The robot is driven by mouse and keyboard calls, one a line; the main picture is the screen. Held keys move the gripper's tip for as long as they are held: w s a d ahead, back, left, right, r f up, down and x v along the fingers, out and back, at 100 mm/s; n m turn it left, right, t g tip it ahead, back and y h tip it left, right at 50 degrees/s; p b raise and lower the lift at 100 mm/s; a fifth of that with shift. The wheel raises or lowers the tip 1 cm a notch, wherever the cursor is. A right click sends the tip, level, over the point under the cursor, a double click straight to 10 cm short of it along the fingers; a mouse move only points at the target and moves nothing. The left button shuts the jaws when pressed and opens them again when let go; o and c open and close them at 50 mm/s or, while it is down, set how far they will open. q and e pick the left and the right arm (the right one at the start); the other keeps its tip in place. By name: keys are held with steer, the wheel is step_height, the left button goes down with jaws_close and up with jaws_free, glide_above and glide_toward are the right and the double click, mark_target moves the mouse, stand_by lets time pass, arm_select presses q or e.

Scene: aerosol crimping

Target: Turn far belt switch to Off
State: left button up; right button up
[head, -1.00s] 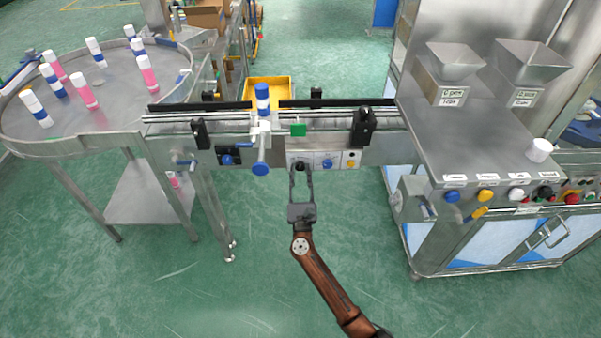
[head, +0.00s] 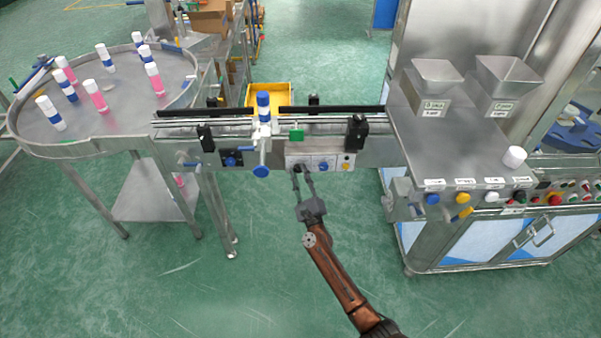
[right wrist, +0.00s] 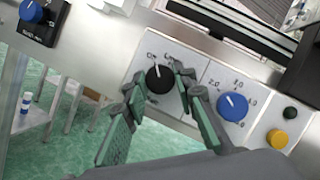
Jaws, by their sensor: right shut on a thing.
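The belt switch is a black round knob (right wrist: 160,79) with a white pointer line, on a pale panel on the conveyor's front side. In the right wrist view its pointer points up and slightly left, towards two small labels too blurred to read surely. My right gripper (right wrist: 156,88) is shut on the knob, one finger on each side of it. In the head view the right gripper (head: 302,171) reaches up to the panel (head: 323,162), and its fingers partly hide the knob. My left gripper is not in view.
A blue dial (right wrist: 233,107) and a yellow button (right wrist: 277,138) sit right of the knob. A blue knob on a black plate (head: 231,158) is further left on the conveyor (head: 375,146). A round table (head: 90,118) with several cans stands left, a steel machine (head: 465,150) right.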

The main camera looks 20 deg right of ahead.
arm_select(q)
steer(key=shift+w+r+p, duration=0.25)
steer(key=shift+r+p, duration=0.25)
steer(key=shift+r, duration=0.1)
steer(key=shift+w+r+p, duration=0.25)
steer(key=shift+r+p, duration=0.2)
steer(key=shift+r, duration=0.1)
arm_select(e)
steer(key=shift+n+g+y, duration=0.3)
steer(key=shift+n+y, duration=0.3)
steer(key=shift+n, duration=0.8)
steer(key=o, duration=1.2)
steer(key=shift+c, duration=0.2)
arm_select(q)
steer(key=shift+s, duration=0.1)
arm_select(e)
steer(key=shift+s, duration=0.1)
steer(key=v, duration=1.2)
